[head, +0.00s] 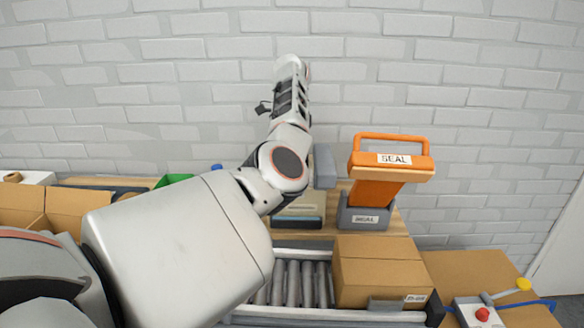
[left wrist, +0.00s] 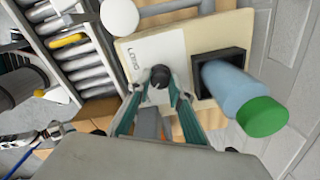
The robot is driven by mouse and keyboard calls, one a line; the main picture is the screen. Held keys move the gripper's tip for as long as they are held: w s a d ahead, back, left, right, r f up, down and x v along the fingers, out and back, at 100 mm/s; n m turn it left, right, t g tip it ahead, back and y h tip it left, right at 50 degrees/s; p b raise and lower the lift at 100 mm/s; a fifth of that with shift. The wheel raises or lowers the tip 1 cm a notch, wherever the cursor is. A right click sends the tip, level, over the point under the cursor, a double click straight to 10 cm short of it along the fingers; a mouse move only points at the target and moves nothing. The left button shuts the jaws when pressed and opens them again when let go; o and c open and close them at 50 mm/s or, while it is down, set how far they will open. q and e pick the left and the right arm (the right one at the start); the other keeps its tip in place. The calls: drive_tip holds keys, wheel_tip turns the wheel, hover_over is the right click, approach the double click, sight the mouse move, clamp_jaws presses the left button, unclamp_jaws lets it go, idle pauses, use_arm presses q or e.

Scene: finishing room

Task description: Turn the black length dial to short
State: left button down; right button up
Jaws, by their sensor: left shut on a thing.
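The black length dial (left wrist: 160,77) sits on a cream panel (left wrist: 205,40) in the left wrist view, beside a white label (left wrist: 130,58) with small lettering. My left gripper (left wrist: 160,84) is shut on the dial, one fingertip on each side of it. Which way the dial points cannot be made out. In the head view my left arm reaches across the middle, and the dial and my left fingertips are hidden. My right gripper is in neither view.
A blue bottle with a green cap (left wrist: 262,115) stands in a black holder (left wrist: 222,68) near the dial. An orange-handled SEAL tool (head: 375,188), a cardboard box (head: 380,272) and a roller conveyor (head: 293,284) are right of my arm.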

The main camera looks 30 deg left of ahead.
use_arm(q)
drive_tip(key=shift+r+n, duration=0.1)
drive_tip(key=shift+n, duration=0.3)
drive_tip(key=c, duration=1.8)
unclamp_jaws()
wheel_tip(320, 180, up, 12)
